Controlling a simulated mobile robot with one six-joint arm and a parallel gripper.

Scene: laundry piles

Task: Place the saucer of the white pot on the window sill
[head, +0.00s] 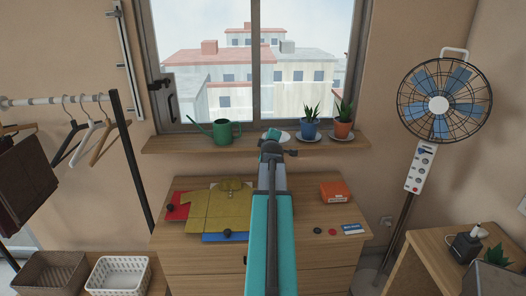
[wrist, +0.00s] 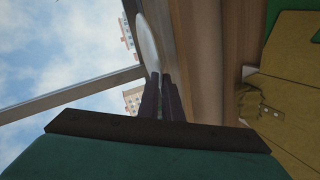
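The white saucer (wrist: 149,44) shows nearly edge-on in the wrist view, at the tips of the dark fingers. My gripper (wrist: 163,78) has its fingers close together and appears shut on the saucer's edge. In the head view my gripper is just above the window sill (head: 180,146), mostly hidden by my arm, with a pale piece of what looks like the saucer (head: 285,136) left of the blue pot. I cannot tell whether the saucer touches the sill. A white thing (head: 522,205), perhaps the white pot, is cut off at the right edge.
On the sill stand a green watering can (head: 226,131), a blue pot (head: 310,128) and an orange pot (head: 343,128), both on saucers. The sill is bare left of the can. Below, a dresser (head: 190,262) holds folded clothes (head: 218,207) and an orange box (head: 335,191).

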